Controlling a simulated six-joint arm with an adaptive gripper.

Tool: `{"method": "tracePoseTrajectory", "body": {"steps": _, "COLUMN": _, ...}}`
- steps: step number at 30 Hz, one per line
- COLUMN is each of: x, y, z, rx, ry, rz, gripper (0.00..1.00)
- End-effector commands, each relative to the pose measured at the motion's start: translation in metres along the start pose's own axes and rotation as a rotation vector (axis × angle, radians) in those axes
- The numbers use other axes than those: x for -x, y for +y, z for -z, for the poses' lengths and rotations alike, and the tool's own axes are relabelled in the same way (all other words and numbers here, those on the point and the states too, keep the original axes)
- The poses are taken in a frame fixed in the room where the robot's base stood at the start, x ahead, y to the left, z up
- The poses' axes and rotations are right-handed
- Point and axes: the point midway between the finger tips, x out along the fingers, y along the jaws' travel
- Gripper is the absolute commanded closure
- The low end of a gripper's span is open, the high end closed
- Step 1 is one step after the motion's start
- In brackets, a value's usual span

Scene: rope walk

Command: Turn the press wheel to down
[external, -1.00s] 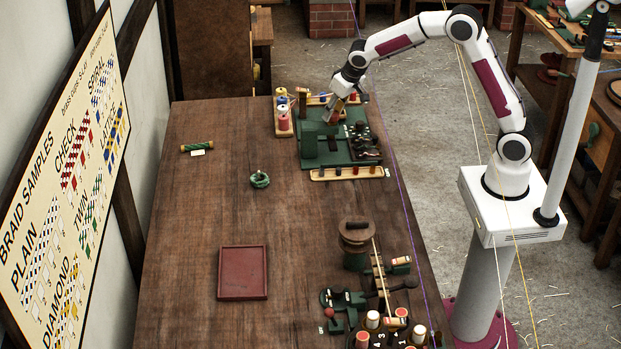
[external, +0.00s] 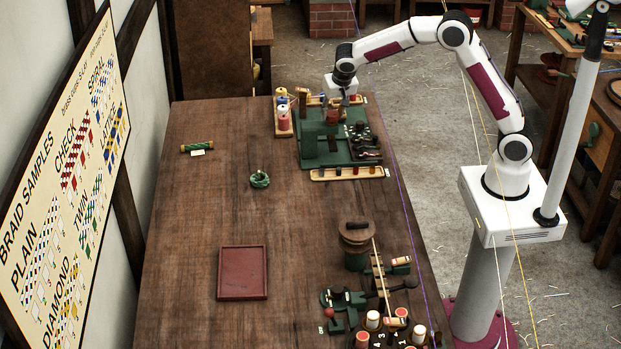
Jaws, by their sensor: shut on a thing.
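A green press (external: 310,144) stands on a green base plate (external: 345,155) at the far end of the workbench in the external view. My gripper (external: 337,102) points down over the back part of this plate and is shut on a small brown part at the top of the press, which looks like the press wheel (external: 333,116). The fingers cover much of it, and it is too small to read which way the wheel is turned.
Spools (external: 283,115) stand left of the press, and a pale strip with pegs (external: 347,173) lies in front. Several dark small parts lie on the plate's right side. A red tray (external: 243,273), a green rope coil (external: 260,180) and the bench's middle lie well clear of my arm.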

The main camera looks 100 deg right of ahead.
Motion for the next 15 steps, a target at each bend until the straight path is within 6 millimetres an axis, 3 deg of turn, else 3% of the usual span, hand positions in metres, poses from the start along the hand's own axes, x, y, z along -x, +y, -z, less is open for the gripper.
{"method": "tracePoseTrajectory", "body": {"steps": 15, "x": -0.0011, "y": -0.0009, "z": -0.0006, "rx": -0.231, "ry": 0.001, "rz": -0.091, "gripper": 0.88}}
